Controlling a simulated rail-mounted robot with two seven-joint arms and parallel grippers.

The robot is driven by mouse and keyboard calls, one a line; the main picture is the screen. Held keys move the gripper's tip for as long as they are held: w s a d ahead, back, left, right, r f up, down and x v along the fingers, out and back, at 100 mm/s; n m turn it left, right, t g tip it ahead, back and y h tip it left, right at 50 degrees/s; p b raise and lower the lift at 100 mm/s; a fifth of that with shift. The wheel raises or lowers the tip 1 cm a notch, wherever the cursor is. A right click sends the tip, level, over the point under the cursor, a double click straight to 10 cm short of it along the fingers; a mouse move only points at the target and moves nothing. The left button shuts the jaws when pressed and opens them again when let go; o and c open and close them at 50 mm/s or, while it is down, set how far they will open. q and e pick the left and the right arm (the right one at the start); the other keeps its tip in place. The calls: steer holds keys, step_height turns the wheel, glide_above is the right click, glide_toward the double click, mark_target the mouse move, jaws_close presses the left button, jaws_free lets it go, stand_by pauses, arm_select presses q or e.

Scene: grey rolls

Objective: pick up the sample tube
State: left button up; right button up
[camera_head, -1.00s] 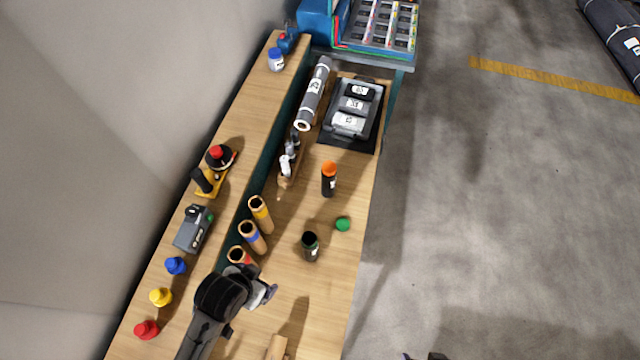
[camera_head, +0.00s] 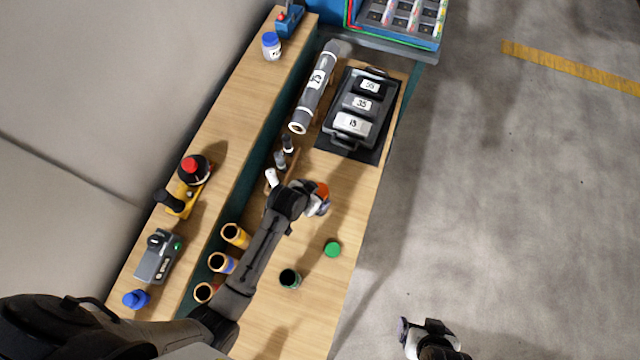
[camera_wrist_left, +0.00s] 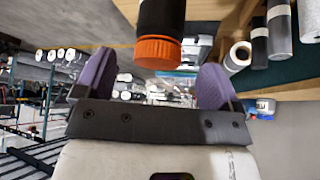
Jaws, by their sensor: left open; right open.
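The sample tube, dark with an orange cap (camera_head: 322,189), stands on the lower bench and is mostly hidden by my left gripper (camera_head: 317,203) in the head view. In the left wrist view its orange cap (camera_wrist_left: 158,52) and dark body (camera_wrist_left: 161,17) appear upside down, between the two purple fingertips of my left gripper (camera_wrist_left: 156,70). Those fingers are open, with a gap on each side of the cap. I cannot tell how deep the cap sits between them. My right gripper (camera_head: 428,328) is open and empty, over the floor at the bottom right.
An open dark container (camera_head: 290,279) and a green cap (camera_head: 332,249) are on the bench near the left arm. Banded cardboard tubes (camera_head: 235,235) stand left of it. A grey roll (camera_head: 315,88) and a black tray (camera_head: 381,147) with weights lie farther back.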

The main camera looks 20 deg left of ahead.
mark_target(320, 193)
arm_select(q)
steer(key=shift+x, duration=2.75)
steer(key=shift+d, duration=0.1)
steer(key=shift+r, duration=0.1)
steer(key=c, duration=1.4)
